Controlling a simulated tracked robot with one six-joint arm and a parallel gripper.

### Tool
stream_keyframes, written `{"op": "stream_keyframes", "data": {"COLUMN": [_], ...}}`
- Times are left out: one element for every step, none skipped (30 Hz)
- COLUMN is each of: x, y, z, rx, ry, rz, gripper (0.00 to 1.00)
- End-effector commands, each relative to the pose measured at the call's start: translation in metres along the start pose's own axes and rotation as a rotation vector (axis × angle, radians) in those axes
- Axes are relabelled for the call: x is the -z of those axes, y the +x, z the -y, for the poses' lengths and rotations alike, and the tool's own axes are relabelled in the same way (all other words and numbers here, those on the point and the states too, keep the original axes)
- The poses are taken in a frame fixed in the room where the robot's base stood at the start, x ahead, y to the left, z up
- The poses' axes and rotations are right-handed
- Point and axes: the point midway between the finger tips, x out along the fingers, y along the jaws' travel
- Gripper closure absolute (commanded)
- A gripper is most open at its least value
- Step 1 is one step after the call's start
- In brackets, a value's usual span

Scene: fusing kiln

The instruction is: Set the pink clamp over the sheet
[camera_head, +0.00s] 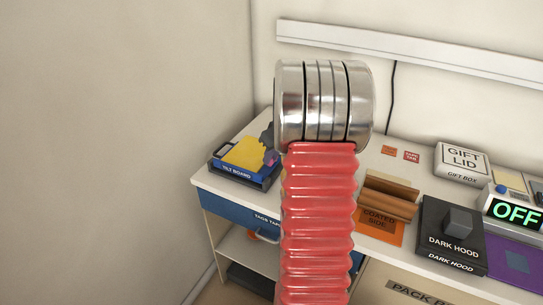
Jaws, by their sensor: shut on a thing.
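A yellow sheet (246,153) with a jagged right edge lies on the dark tilt board (232,172) at the left end of the bench. A small purple-pink piece (272,158) shows at the sheet's right edge, partly covered by my arm; I cannot tell whether it is the pink clamp or whether it touches the sheet. My silver and red arm stands across the middle of the view and hides the board's right side.
The white bench (217,183) holds brown blocks by an orange coated-side card (381,228), a black dark hood box (452,236), a white gift lid box (462,160) and a display reading OFF (515,211). A blue drawer (238,215) is below.

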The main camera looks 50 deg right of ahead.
Motion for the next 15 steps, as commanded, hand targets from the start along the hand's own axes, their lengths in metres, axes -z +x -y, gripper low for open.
{"op": "stream_keyframes", "data": {"x": [0.0001, 0.0001, 0.0007, 0.0006, 0.0006, 0.0005, 0.0005, 0.0006, 0.0007, 0.0008, 0.0009, 0.0012, 0.0014, 0.0017, 0.0022], "y": [-0.0001, -0.0001, 0.0003, 0.0001, 0.0, -0.0001, -0.0001, -0.0001, -0.0001, 0.0, 0.0, 0.0001, 0.0002, 0.0003, 0.0004], "z": [0.0001, 0.0, -0.0028, -0.0019, -0.0014, -0.001, -0.0007, -0.0005, -0.0003, -0.0001, 0.0, 0.0002, 0.0004, 0.0005, 0.0007], "rx": [0.0, 0.0, 0.0, -0.001, -0.001, -0.002, -0.002, -0.003, -0.004, -0.005, -0.007, -0.009, -0.012, -0.014, -0.018], "ry": [0.0, 0.0, 0.0, -0.001, 0.0, 0.001, 0.002, 0.004, 0.006, 0.009, 0.012, 0.017, 0.022, 0.029, 0.037], "rz": [0.0, 0.0, 0.0, -0.001, -0.001, -0.001, -0.001, -0.001, -0.001, -0.001, -0.001, -0.001, -0.001, -0.001, -0.001], "gripper": [1.0, 1.0, 1.0, 1.0, 1.0, 1.0, 1.0, 1.0, 1.0, 1.0, 1.0, 1.0, 1.0, 1.0, 1.0]}}
